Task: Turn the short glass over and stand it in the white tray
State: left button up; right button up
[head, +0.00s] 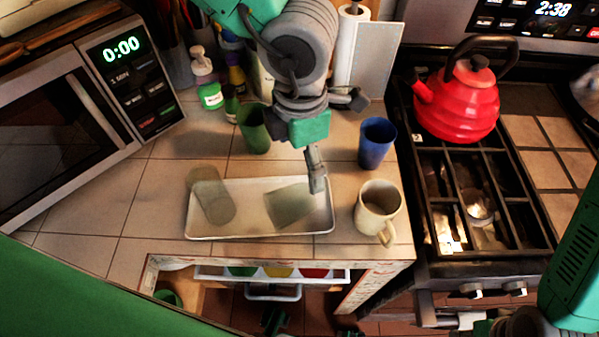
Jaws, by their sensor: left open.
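The white tray (263,234) lies on the tiled counter. A see-through grey glass (212,196) appears to stand at its left end. A shorter-looking see-through glass (288,207) is in the right half of the tray and looks tipped on its side; its rim and base are hard to tell apart. My left gripper (318,184) points down over the tray's right end, just right of this glass. It is open, seen edge-on, and I see nothing held in it. I cannot tell whether it touches the glass. My right gripper is out of view.
A beige mug (378,210) and a blue cup (376,143) stand right of the tray. A green cup (253,129) and bottles (207,83) are behind it. The microwave (90,95) is at left; the stove with a red kettle (458,100) is at right. Counter left of the tray is clear.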

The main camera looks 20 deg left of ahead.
pick_arm(q)
send_over(300, 193)
jog(key=a, duration=0.1)
jog(key=f, duration=0.4)
jog(key=shift+s+f, duration=0.1)
jog(key=shift+s, duration=0.15)
jog(key=f, duration=0.4)
jog(key=shift+w+d+b, duration=0.35)
jog(key=shift+w, duration=0.05)
jog(key=shift+s+d+f, duration=0.1)
jog(key=shift+s+f, duration=0.05)
jog(key=shift+f, duration=0.15)
jog(key=shift+s+a+f, duration=0.1)
jog(key=shift+a+f, duration=0.05)
jog(key=shift+f, duration=0.65)
jog(key=shift+s+a+f, duration=0.1)
jog(key=shift+a+f, duration=0.1)
jog(key=shift+f, duration=0.55)
jog(key=shift+a+f, duration=0.15)
jog(key=shift+f, duration=0.65)
